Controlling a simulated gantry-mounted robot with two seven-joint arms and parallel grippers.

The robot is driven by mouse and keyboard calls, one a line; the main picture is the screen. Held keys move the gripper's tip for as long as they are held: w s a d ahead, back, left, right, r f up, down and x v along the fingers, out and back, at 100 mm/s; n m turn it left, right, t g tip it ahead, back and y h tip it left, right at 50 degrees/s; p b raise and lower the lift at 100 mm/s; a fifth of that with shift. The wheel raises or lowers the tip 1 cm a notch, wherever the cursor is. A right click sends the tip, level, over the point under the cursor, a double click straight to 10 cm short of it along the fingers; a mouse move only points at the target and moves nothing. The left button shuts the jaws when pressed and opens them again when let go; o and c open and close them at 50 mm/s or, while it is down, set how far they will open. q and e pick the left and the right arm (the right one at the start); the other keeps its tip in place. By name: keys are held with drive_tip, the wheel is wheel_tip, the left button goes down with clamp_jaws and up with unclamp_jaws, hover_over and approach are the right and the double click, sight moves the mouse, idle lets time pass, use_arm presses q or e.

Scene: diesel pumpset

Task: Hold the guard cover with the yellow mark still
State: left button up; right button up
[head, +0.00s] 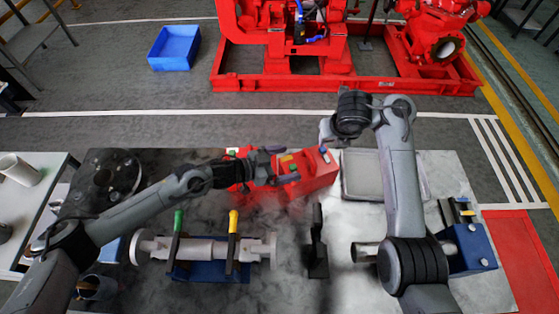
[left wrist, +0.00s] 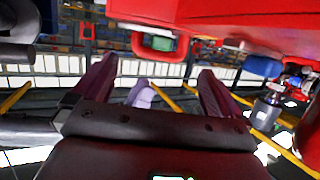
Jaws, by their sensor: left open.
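A red guard cover (head: 318,174) lies on the dark table top, right of my left gripper. A yellow mark and a small blue patch show on or beside it. A second red part (head: 240,172) with a green mark is partly hidden behind my left arm. My left gripper (head: 276,166) is open beside the cover; contact cannot be told. In the left wrist view a large red surface (left wrist: 250,22) fills the top right, and a red loop (left wrist: 140,45) with a green patch shows above the open fingers (left wrist: 155,90). My right gripper (head: 326,136) is just behind the cover; its jaws are unclear.
A pale flanged shaft (head: 205,249) with green and yellow handled clamps lies in front of my left arm. A black upright bracket (head: 317,245) stands right of it. A blue vice (head: 472,247) sits at right. The red pumpset base (head: 290,84) and blue bin (head: 174,47) are beyond the table.

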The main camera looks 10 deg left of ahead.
sight(303, 166)
use_arm(q)
drive_tip(key=shift+x, duration=3.35)
drive_tip(key=shift+c, duration=0.2)
drive_tip(key=shift+o, duration=0.2)
drive_tip(key=shift+c, duration=0.5)
drive_tip(key=c, duration=1.2)
drive_tip(key=shift+o, duration=0.2)
